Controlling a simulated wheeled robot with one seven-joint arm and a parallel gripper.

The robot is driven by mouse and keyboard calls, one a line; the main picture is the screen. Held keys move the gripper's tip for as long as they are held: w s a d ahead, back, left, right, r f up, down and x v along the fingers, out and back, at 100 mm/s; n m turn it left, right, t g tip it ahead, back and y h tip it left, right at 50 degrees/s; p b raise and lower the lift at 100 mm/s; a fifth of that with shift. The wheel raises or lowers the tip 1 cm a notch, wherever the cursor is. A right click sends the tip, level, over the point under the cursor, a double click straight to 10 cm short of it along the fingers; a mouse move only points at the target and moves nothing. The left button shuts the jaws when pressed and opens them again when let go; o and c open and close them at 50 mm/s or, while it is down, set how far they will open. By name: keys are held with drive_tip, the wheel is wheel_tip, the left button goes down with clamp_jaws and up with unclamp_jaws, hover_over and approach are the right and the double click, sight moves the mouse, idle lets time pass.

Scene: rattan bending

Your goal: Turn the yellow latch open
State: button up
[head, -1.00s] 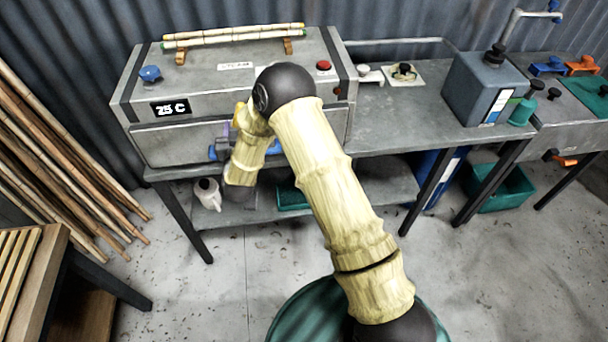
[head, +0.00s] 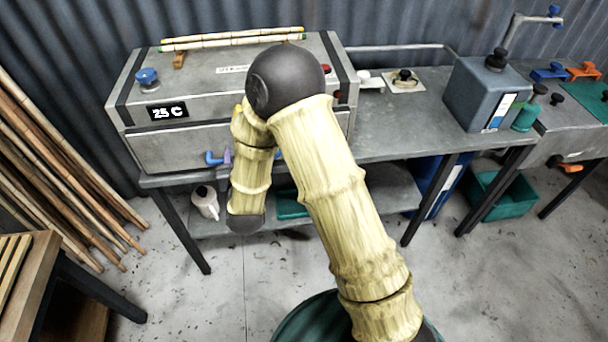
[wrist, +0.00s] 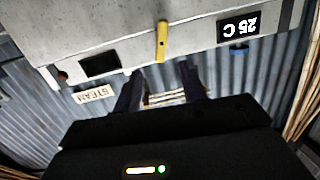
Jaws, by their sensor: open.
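The yellow latch (wrist: 162,41) shows in the wrist view as a narrow bar on the front of the grey steam box (wrist: 120,40), seen upside down. It lies nearly in line with the gap between my fingers. My gripper (wrist: 162,86) is open, with its two dark fingers apart and nothing between them touching. The fingertips stop short of the latch in the picture. In the head view my arm hides the latch and most of the gripper in front of the box (head: 180,145).
The box has a 25 C display (head: 168,112), a blue knob (head: 147,77) and a blue handle (head: 213,159). Canes (head: 232,38) lie on top. A grey canister (head: 483,95) stands on the bench to the right. Long poles (head: 60,180) lean at the left.

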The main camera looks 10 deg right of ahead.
drive_tip(key=s+d+r+g, duration=0.1)
drive_tip(key=s+d+g, duration=0.9)
drive_tip(key=d, duration=0.4)
drive_tip(key=shift+s+r+n+p, duration=0.35)
drive_tip(key=shift+s+n+p, duration=0.1)
drive_tip(key=shift+s, duration=0.15)
drive_tip(key=shift+d, duration=0.1)
idle(0.3)
drive_tip(key=s+d+r+g, duration=0.1)
drive_tip(key=s+d+g, duration=0.2)
drive_tip(key=s+d, duration=0.3)
drive_tip(key=s+m, duration=0.1)
drive_tip(key=s, duration=0.2)
drive_tip(key=shift+s+r+g+h, duration=0.15)
drive_tip(key=shift+s+g+h, duration=0.15)
drive_tip(key=shift+g, duration=0.1)
clamp_jaws()
drive_tip(key=w+a+r+t+y+p, duration=0.1)
drive_tip(key=w+a, duration=0.3)
drive_tip(key=w, duration=1.2)
drive_tip(key=w+a+r+t+y+p, duration=0.1)
drive_tip(key=w+a+y, duration=0.3)
drive_tip(key=w, duration=1.1)
drive_tip(key=shift+w+a+r+n+y, duration=0.3)
drive_tip(key=shift+w+r+n, duration=0.1)
drive_tip(key=shift+r+n, duration=0.1)
